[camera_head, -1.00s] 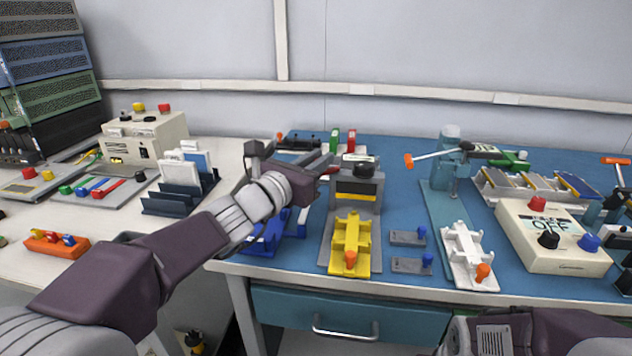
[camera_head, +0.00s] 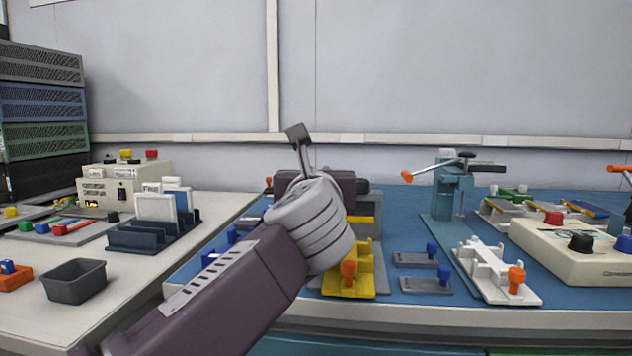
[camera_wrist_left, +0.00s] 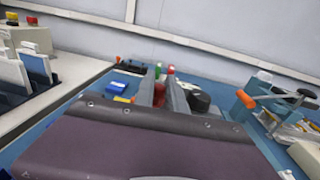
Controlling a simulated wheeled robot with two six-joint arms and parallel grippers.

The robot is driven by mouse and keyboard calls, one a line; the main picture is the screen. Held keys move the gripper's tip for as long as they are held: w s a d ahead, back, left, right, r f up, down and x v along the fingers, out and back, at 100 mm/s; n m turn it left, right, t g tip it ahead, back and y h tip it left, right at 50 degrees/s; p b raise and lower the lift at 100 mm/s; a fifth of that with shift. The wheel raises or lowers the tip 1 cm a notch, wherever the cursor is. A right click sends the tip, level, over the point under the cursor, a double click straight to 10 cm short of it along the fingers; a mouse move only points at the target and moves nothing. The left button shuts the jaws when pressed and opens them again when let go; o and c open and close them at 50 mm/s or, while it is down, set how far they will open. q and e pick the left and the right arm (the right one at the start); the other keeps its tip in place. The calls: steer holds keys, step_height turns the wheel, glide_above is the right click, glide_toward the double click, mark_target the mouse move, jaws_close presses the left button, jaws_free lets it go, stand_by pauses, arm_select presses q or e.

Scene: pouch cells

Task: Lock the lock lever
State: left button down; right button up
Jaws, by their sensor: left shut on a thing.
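My left gripper (camera_wrist_left: 161,88) shows in the left wrist view as two grey fingers close together around a red piece (camera_wrist_left: 159,94), which looks like a lever handle. Most of the red piece is hidden by the fingers. In the head view my left wrist covers the fingers and most of the grey station behind the yellow fixture (camera_head: 349,283). I cannot see the lever's angle or its pivot. A black round knob (camera_wrist_left: 199,100) is just right of the fingers in the wrist view. My right gripper is out of view.
A teal clamp stand (camera_head: 452,190) with an orange-tipped lever (camera_head: 407,176) stands to the right, beside a white fixture (camera_head: 485,262). A cream control box (camera_head: 570,250) is farther right. A dark card rack (camera_head: 150,236) and a grey bin (camera_head: 75,281) are on the left.

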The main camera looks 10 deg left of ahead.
arm_select(q)
steer(key=shift+f, duration=0.1)
stand_by(0.3)
steer(key=c, duration=1.4)
jaws_free()
